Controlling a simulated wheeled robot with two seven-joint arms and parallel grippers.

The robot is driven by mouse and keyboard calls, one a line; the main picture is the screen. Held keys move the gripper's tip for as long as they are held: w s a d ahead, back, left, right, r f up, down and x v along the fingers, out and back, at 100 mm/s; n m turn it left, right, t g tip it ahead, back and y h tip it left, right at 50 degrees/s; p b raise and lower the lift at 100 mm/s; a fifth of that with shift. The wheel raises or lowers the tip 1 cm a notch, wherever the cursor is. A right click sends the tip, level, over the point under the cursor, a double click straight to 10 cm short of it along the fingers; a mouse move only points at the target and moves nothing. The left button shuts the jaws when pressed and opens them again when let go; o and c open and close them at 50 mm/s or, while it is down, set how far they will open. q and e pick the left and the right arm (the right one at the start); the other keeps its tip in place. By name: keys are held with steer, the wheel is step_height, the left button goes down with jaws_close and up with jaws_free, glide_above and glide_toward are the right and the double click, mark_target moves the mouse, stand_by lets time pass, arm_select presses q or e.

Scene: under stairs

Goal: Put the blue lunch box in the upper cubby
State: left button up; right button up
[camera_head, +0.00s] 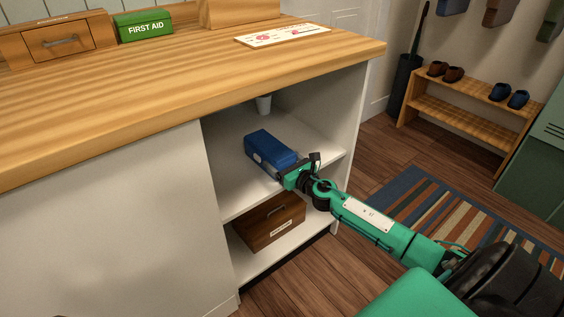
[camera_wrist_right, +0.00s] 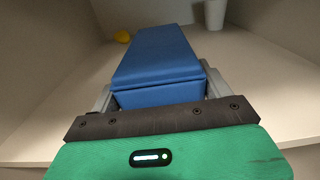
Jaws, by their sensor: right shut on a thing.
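The blue lunch box (camera_head: 270,148) is inside the upper cubby (camera_head: 226,142) of the white cabinet, over its shelf. I cannot tell whether its underside touches the shelf. My right gripper (camera_head: 286,172) reaches in through the open front and is shut on the near end of the box. In the right wrist view the blue box (camera_wrist_right: 158,62) sits between the two grey fingers (camera_wrist_right: 158,92) and points away into the cubby. My left gripper is not in view.
A brown wooden box (camera_head: 270,222) sits in the lower cubby. The wooden countertop (camera_head: 190,75) overhangs the opening.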

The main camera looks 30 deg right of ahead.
steer(key=o, duration=1.1)
steer(key=shift+r, duration=0.1)
